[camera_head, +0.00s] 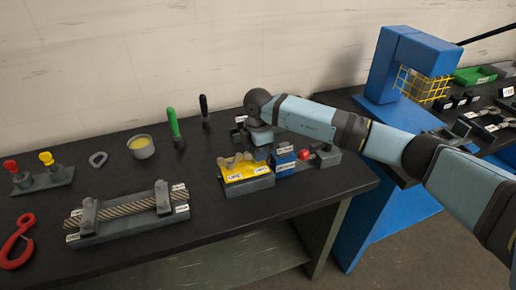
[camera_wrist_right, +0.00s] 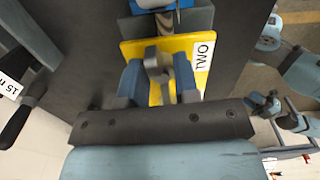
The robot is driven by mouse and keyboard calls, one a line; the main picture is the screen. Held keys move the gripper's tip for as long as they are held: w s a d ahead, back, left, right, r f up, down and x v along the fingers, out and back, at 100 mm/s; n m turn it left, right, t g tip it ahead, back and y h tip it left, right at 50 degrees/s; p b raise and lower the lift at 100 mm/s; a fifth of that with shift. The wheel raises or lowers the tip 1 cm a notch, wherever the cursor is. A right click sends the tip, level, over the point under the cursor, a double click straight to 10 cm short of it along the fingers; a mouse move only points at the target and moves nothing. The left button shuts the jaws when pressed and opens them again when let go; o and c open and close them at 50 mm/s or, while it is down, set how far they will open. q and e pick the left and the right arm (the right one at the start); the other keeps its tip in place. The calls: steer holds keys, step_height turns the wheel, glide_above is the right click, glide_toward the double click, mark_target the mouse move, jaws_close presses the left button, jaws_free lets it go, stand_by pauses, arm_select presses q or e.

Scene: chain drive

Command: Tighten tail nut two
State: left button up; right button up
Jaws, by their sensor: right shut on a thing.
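My right gripper (camera_wrist_right: 158,72) is shut on a small grey part, the likely tail nut two (camera_wrist_right: 157,65), with one blue finger on each side. The grip is in front of a yellow plate (camera_wrist_right: 136,52) with a white label reading TWO (camera_wrist_right: 202,57). In the head view, my right arm reaches in from the right, and its wrist end is behind a yellow piece (camera_head: 236,173) on a dark base. The fingertips and the nut cannot be made out there. My left gripper is in neither view.
A blue block (camera_head: 283,161) and a red knob (camera_head: 304,154) are right of the yellow piece. A rope fixture (camera_head: 130,222) is at front left. A red hook (camera_head: 18,247) lies far left.

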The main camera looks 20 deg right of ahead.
steer(key=shift+r+m, duration=0.2)
steer(key=shift+m, duration=0.2)
steer(key=o, duration=0.6)
step_height(320, 180, up, 14)
steer(key=shift+f+b, duration=0.15)
steer(key=shift+b, duration=0.3)
